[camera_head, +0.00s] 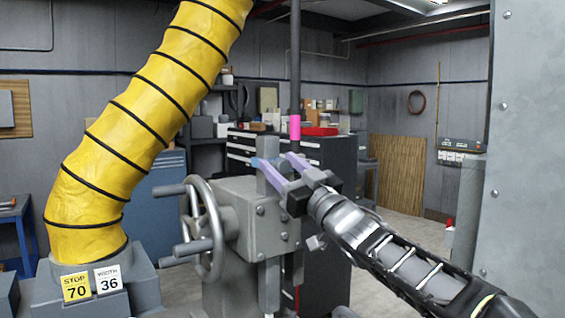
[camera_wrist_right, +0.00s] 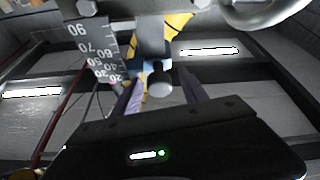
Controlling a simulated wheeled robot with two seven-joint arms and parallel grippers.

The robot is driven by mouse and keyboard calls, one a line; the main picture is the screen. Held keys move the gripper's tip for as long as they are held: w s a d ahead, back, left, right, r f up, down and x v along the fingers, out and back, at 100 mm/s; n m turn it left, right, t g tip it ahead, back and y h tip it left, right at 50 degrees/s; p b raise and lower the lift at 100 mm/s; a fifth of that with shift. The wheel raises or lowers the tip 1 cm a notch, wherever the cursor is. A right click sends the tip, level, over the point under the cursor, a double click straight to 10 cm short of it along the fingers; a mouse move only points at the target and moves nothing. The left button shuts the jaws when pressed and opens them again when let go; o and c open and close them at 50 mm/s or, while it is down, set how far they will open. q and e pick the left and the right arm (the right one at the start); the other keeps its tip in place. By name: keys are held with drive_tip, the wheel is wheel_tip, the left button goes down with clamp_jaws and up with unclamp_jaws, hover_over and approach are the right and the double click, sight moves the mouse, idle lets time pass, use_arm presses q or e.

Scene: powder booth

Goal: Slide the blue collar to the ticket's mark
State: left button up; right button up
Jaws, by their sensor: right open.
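The blue collar (camera_head: 258,163) sits on the grey upright scale bar of the machine, partly hidden by my gripper in the head view. In the wrist view blue edges of the collar (camera_wrist_right: 134,74) show behind a round grey knob (camera_wrist_right: 159,82). My right gripper (camera_head: 276,165) is open, with pale purple fingers reaching the collar. In the wrist view its fingers (camera_wrist_right: 160,92) lie either side of the knob; contact cannot be told. The scale (camera_wrist_right: 102,52) shows numbers up to 90. A yellow ticket (camera_head: 76,287) reads STOP 70. My left gripper is out of view.
A white card (camera_head: 109,279) reads WIDTH 36. A spoked handwheel (camera_head: 205,228) is left of the grey machine housing (camera_head: 245,205). A pink band (camera_head: 294,127) is on a dark vertical rod behind. A yellow hose (camera_head: 125,135) stands left; a grey panel (camera_head: 530,150) stands right.

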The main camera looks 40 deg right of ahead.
drive_tip(key=shift+c, duration=0.3)
clamp_jaws()
idle(0.3)
idle(0.8)
